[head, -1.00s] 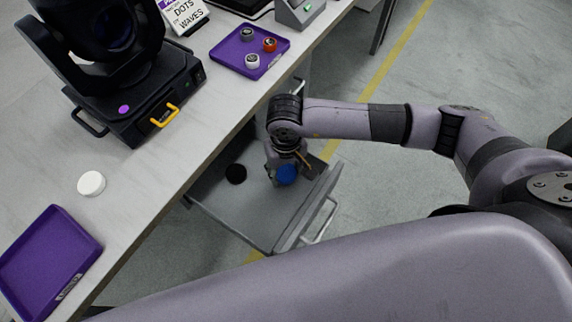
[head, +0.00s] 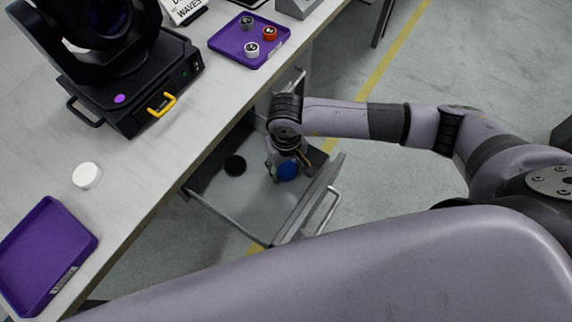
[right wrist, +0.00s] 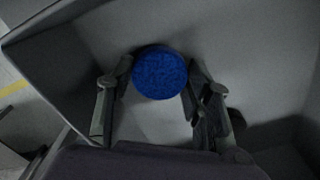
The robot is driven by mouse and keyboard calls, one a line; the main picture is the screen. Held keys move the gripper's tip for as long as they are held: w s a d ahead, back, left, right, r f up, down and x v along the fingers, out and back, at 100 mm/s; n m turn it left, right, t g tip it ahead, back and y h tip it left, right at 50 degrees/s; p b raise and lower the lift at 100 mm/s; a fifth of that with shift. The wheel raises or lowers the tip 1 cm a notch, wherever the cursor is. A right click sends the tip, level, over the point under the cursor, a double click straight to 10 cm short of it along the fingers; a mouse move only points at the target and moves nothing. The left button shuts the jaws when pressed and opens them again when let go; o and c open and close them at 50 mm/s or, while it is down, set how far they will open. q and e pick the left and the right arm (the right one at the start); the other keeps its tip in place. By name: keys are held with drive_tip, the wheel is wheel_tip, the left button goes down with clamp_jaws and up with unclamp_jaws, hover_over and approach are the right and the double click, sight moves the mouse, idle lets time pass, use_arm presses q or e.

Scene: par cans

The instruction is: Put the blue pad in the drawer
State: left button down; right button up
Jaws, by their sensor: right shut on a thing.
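The blue pad (head: 287,172) is a round disc inside the open grey drawer (head: 228,203), near its front side. My right gripper (head: 284,164) reaches down into the drawer and is shut on the pad. In the right wrist view, the blue pad (right wrist: 160,72) sits between the two fingers of the right gripper (right wrist: 160,80), with the drawer's grey floor beyond it. I cannot tell whether the pad touches that floor. My left gripper is not in view.
A black round pad (head: 235,165) lies in the drawer, left of the blue one. On the table (head: 150,190) are a white puck (head: 86,176), an empty purple tray (head: 42,250), a purple tray with small pucks (head: 226,42) and a black stage light (head: 140,100).

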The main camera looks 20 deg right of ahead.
drive_tip(key=shift+d+f+b, duration=0.15)
drive_tip(key=shift+f+b, duration=0.4)
drive_tip(key=shift+f, duration=0.05)
drive_tip(key=o, duration=0.8)
drive_tip(key=shift+o, duration=0.2)
